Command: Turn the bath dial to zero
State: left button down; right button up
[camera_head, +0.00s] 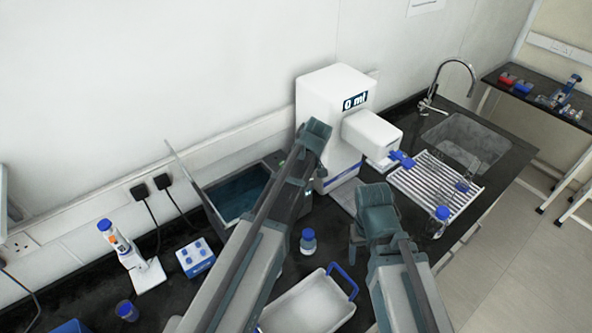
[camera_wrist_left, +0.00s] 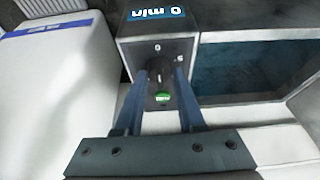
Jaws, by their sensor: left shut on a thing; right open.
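The bath (camera_head: 240,195) is an open grey box of dark water against the back wall. Its dark control panel shows in the left wrist view (camera_wrist_left: 180,78), with white marks, a green light or button (camera_wrist_left: 162,97) and a dark dial (camera_wrist_left: 157,75). My left gripper (camera_wrist_left: 160,78) is shut on the dial, one finger on each side; the fingers partly hide it. A dark label (camera_wrist_left: 157,14) by the panel appears upside down and seems to read "0 min". In the head view my left arm covers the panel. My right gripper (camera_head: 362,228) is open and empty above the counter's front.
A tall white machine (camera_head: 335,92) stands right of the bath. A white tray (camera_head: 310,305), a blue-capped bottle (camera_head: 308,240), a blue-and-white block (camera_head: 195,258) and a pipette stand (camera_head: 148,275) are in front. A drying rack (camera_head: 425,185) and sink (camera_head: 470,138) are at right.

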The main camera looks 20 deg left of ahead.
pick_arm(q)
jog(key=c, duration=0.5)
grip_release()
jog(key=p+v, duration=1.2)
jog(key=v, duration=0.1)
jog(key=shift+s+d+r+p, duration=0.1)
jog(key=shift+d+r+p, duration=0.05)
jog(key=shift+r+p, duration=0.25)
jog(key=shift+f, duration=0.1)
